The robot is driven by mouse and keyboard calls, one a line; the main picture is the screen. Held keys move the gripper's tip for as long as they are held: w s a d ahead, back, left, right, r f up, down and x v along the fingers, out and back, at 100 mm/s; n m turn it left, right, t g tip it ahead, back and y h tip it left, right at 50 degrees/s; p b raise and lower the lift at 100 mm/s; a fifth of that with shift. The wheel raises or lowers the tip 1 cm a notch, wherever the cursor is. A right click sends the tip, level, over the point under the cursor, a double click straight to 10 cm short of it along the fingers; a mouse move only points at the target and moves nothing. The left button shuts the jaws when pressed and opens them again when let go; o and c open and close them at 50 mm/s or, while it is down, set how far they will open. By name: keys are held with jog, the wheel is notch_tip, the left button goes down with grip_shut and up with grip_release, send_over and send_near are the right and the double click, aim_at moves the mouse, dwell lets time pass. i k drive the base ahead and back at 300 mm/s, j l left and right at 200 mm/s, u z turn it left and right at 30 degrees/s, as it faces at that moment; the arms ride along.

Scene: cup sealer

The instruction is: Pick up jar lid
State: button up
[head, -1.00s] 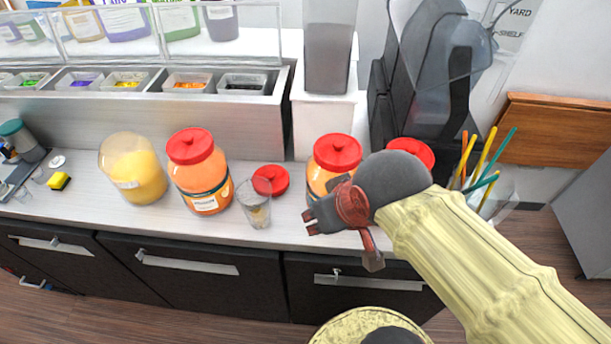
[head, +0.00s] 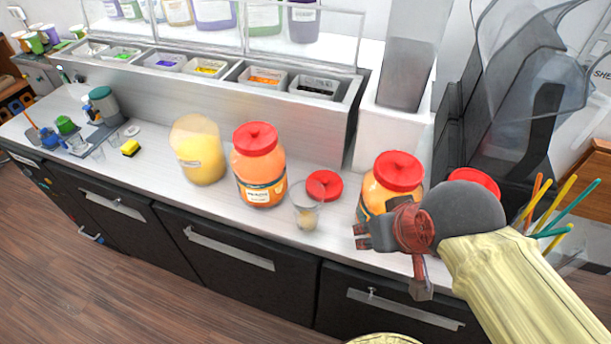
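A loose red jar lid (head: 324,185) lies on the counter, behind a clear cup (head: 306,208) that holds a little yellowish content. To its left stands an orange jar (head: 260,180) with its red lid on. An open-looking yellow jar (head: 199,155) stands further left. My gripper (head: 360,237) is at the counter's front edge, right of the cup and in front of another red-lidded orange jar (head: 392,172). It is apart from the loose lid. Its fingers point left and nothing shows between them; I cannot tell how far they are parted.
A steel topping rail (head: 240,110) with several small bins runs along the back. A white dispenser (head: 387,120) stands behind the right jar. Colored straws (head: 555,215) stand at the right. The counter (head: 150,175) is clear along its front left.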

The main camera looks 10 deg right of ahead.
aim_at(334, 183)
jog(key=i+j, duration=0.15)
jog(key=j, duration=0.2)
jog(key=i+j, duration=0.15)
jog(key=j, duration=0.15)
jog(key=i+j, duration=0.15)
jog(key=j, duration=0.2)
jog(key=i+j, duration=0.15)
jog(key=j, duration=0.2)
jog(key=u, duration=0.05)
